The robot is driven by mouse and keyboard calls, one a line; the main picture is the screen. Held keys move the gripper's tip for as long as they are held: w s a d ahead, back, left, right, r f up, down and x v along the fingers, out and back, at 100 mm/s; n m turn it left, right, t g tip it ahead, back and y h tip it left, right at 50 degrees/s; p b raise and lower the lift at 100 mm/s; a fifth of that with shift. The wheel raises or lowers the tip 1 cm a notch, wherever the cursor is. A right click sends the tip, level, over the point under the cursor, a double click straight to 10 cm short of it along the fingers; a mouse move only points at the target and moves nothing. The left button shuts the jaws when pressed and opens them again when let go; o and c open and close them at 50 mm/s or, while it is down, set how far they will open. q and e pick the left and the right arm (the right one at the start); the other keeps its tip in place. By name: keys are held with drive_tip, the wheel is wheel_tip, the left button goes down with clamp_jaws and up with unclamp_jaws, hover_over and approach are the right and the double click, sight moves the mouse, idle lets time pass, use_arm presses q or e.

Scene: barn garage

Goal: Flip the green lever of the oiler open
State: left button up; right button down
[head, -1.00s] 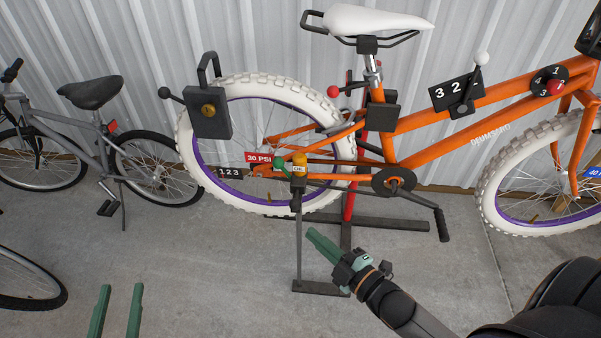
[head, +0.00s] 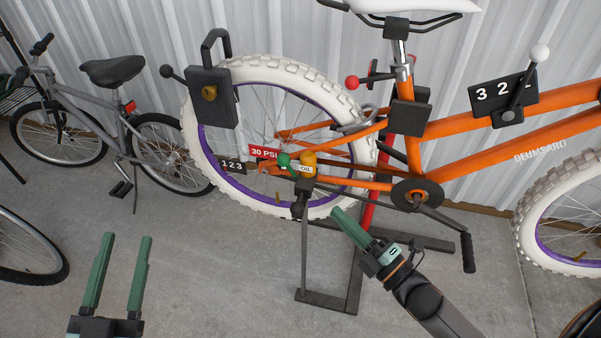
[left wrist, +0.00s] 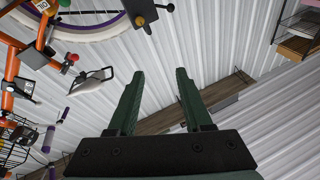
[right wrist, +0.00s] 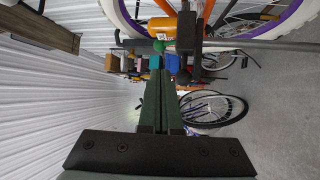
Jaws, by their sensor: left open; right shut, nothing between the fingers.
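The oiler (head: 308,160) is a small orange body with a white OIL label, on a dark post beside the rear wheel. Its green lever (head: 284,160) ends in a round knob at the oiler's left. In the right wrist view the orange oiler (right wrist: 162,28) and green knob (right wrist: 159,46) show just beyond the fingertips. My right gripper (head: 340,213) is shut and empty, below and right of the oiler, apart from it in the head view. My left gripper (head: 127,239) is open and empty at the lower left, away from the oiler.
An orange bike (head: 475,129) with white tires stands on a dark stand (head: 330,300). A black box (head: 212,98) with a lever hangs by the rear wheel. A pedal crank (head: 467,252) juts out near my right arm. A grey bike (head: 90,110) stands behind left. Floor between the grippers is clear.

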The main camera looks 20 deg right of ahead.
drive_tip(key=b, duration=0.2)
approach(288, 165)
drive_tip(key=x, duration=0.6)
drive_tip(key=shift+r, duration=0.1)
use_arm(q)
drive_tip(key=s+r+m+t+h, duration=0.1)
drive_tip(key=s+r+m+h, duration=0.1)
drive_tip(key=r, duration=0.3)
drive_tip(key=s+d+r+m+t+h, duration=0.1)
drive_tip(key=s+r+m+h, duration=0.2)
drive_tip(key=r+h, duration=0.1)
drive_tip(key=shift+s+r+h, duration=0.35)
drive_tip(key=shift+r+h, duration=0.05)
drive_tip(key=shift+r, duration=0.2)
use_arm(e)
drive_tip(key=shift+w+a, duration=0.2)
drive_tip(key=shift+w, duration=0.2)
use_arm(q)
drive_tip(key=shift+w, duration=0.15)
use_arm(e)
drive_tip(key=shift+r, duration=0.1)
